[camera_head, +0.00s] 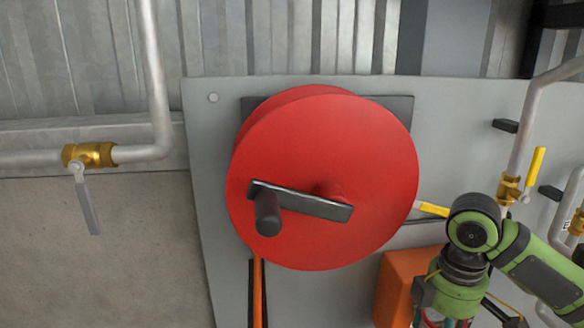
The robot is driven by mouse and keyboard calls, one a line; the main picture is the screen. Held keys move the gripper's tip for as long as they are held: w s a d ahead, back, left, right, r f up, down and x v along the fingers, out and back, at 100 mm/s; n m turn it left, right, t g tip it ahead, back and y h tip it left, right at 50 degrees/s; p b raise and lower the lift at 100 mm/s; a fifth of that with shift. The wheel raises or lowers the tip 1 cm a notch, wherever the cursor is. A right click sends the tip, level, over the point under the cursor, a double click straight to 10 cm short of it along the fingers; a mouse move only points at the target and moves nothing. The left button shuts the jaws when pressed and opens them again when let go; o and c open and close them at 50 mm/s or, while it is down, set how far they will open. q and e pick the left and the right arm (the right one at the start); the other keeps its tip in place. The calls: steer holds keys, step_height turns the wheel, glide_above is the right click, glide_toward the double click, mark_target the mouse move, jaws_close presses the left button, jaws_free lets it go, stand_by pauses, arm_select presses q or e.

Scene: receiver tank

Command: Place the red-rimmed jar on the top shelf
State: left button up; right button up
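No jar or shelf can be made out for sure in the head view. My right arm comes in from the right with its wrist bent downward, and the top of my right gripper (452,300) shows at the bottom edge. Its fingertips are cut off below the picture, so I cannot tell whether it is open or holds anything. A small reddish patch (432,318) shows just under the gripper's body, too little to identify. My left gripper is not in view.
A big red reel (335,165) with a dark crank handle (267,213) fills the middle of a grey panel (215,140). An orange box (392,290) stands beside my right gripper. Pipes with a brass valve (90,154) run at left, and a yellow-handled valve (509,190) at right.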

steer(key=s+a+f+m, duration=0.3)
steer(key=a+f+m, duration=0.3)
steer(key=m, duration=0.6)
steer(key=shift+s+a+m, duration=0.3)
steer(key=shift+a+m, duration=0.1)
steer(key=shift+a, duration=0.45)
